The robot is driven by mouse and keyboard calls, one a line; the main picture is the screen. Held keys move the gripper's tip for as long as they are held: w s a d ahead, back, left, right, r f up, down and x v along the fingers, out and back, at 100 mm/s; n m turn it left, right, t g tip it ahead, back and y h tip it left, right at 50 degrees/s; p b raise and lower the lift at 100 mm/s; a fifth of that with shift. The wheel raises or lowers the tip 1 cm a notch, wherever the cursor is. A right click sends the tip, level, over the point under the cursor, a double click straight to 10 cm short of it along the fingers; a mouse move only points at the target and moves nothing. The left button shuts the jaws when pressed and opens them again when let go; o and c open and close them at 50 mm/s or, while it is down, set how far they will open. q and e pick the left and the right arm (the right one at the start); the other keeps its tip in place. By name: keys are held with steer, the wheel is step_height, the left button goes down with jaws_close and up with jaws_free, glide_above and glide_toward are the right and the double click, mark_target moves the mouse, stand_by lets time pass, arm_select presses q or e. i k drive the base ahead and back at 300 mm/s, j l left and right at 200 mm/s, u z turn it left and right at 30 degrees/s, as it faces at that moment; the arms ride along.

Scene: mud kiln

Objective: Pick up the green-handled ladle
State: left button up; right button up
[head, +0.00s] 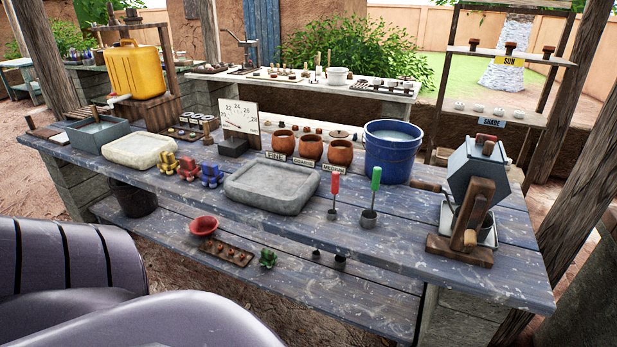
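The green-handled ladle (376,181) stands upright on the blue-grey plank bench (300,228), right of the middle in the head view. Its green grip is at the top, and a thin shaft leads down to a small grey metal cup at the bench top. A similar red-handled ladle (335,184) stands upright just to its left. Neither of my grippers is in view. Smooth grey-purple parts of my own body fill the lower left corner.
A blue bucket (390,160) stands behind the green-handled ladle. A grey stone slab (270,190) lies to the left, and a wooden-framed grey device (470,205) stands to the right. Clay pots (311,148) are behind. Bench top in front of the ladles is clear.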

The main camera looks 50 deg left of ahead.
mark_target(368, 220)
steer(key=u, duration=1.2)
